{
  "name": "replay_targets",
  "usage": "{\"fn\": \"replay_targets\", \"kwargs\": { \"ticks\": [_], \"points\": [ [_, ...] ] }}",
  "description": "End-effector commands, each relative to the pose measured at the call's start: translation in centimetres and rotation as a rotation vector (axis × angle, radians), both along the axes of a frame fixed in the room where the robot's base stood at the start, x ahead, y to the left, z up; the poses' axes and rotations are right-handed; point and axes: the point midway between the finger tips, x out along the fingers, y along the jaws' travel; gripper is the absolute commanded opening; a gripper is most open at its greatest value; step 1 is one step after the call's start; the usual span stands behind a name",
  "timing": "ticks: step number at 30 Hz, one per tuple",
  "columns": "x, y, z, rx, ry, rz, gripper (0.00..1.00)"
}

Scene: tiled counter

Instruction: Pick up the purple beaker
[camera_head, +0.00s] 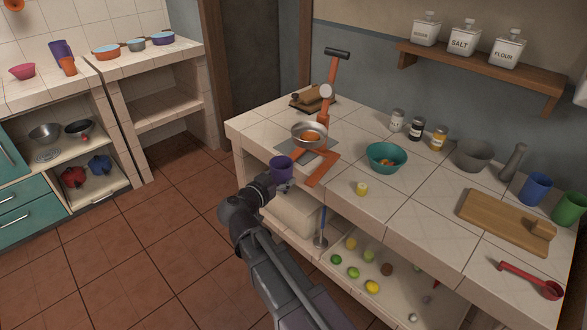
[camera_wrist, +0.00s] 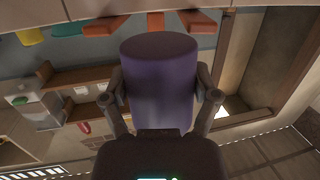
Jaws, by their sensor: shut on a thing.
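The purple beaker (camera_head: 281,168) is at the front left edge of the tiled counter (camera_head: 340,205) in the head view. My gripper (camera_head: 270,187) reaches up to it from the lower left and is shut on it. In the wrist view the beaker (camera_wrist: 158,80) fills the middle, with a finger of my gripper (camera_wrist: 160,100) against each side. The head view does not clearly show whether the beaker touches the counter top.
An orange juicer-like press with a metal bowl (camera_head: 309,133) stands just behind the beaker. A teal bowl (camera_head: 386,157) and a yellow object (camera_head: 361,188) are to the right. A shelf with fruit (camera_head: 372,286) lies below. Open floor (camera_head: 130,240) is at left.

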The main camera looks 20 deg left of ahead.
Motion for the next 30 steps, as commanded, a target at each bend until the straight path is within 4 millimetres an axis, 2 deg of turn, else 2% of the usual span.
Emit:
{"fn": "replay_targets", "kwargs": {
  "ticks": [3, 9, 29, 30],
  "points": [
    [-1.5, 0.3, 0.0, 0.000, 0.000, 0.001, 0.28],
    [-2.9, 0.6, 0.0, 0.000, 0.000, 0.001, 0.28],
    [-3.2, 0.6, 0.0, 0.000, 0.000, 0.000, 0.28],
    [-3.1, 0.6, 0.0, 0.000, 0.000, 0.000, 0.66]
  ]
}}
